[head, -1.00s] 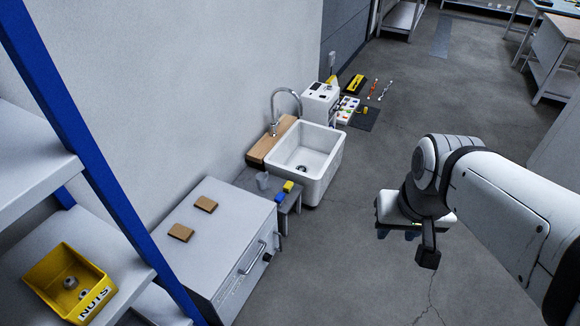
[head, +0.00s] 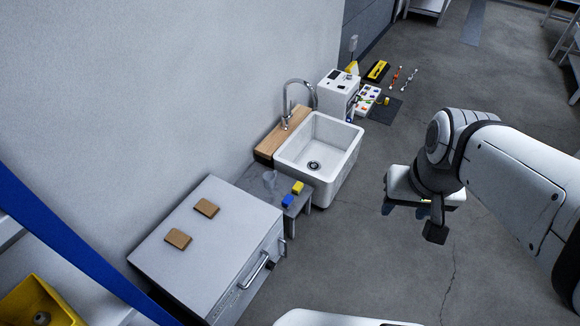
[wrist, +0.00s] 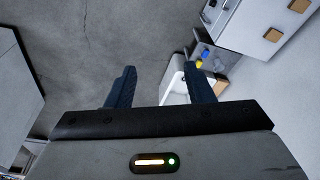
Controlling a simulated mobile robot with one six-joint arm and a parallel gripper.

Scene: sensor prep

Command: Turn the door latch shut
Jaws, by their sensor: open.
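A light grey cabinet (head: 215,235) stands against the wall at the lower left of the head view. Its front has a bar handle (head: 254,272). A small dark fitting near the handle may be the latch, but it is too small for me to tell its position. The cabinet also shows at the top right of the wrist view (wrist: 245,30). My gripper (head: 420,210) hangs over the floor, to the right of the cabinet and well apart from it. In the wrist view its two dark fingers (wrist: 163,78) are spread with nothing between them.
Two brown blocks (head: 178,239) lie on the cabinet. A low grey table with a blue and a yellow block (head: 297,187) stands beside it, then a white sink (head: 345,133). A yellow bin (head: 40,305) is at lower left. The floor (head: 340,240) before the cabinet is clear.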

